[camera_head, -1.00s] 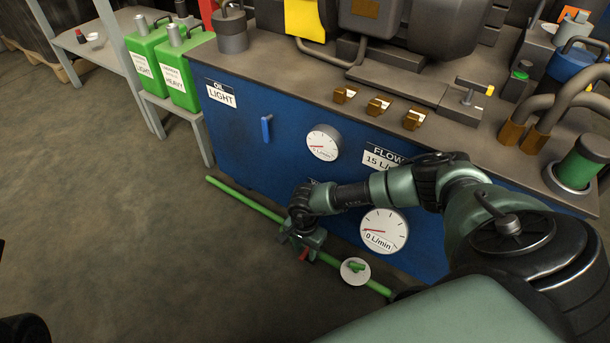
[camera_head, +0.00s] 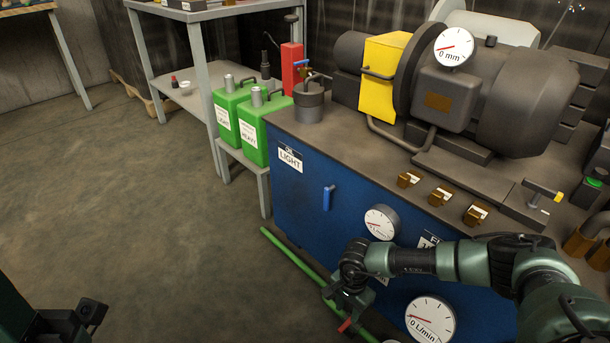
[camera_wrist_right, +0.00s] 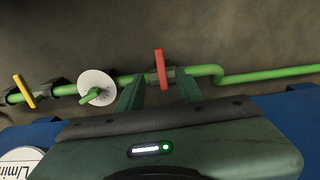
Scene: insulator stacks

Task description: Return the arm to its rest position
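My right arm (camera_head: 420,262) reaches in from the right, in front of the blue cabinet. Its right gripper (camera_head: 347,306) points down beside the cabinet's lower edge, near a red valve lever (camera_head: 345,325). In the right wrist view, the right gripper (camera_wrist_right: 160,92) has its two fingers apart with nothing clamped between them. The red lever (camera_wrist_right: 160,66) stands on the green pipe just beyond the gap between the fingertips. My left gripper (camera_head: 90,312) shows only partly at the lower left corner, dark; its opening is unclear.
The blue cabinet (camera_head: 300,215) carries gauges and a motor (camera_head: 530,105). The green pipe (camera_head: 285,250) runs low along its front. A yellow lever (camera_wrist_right: 24,91) and a white disc (camera_wrist_right: 97,85) sit along the pipe. Green oil cans (camera_head: 265,130) stand at the back. The floor at left is clear.

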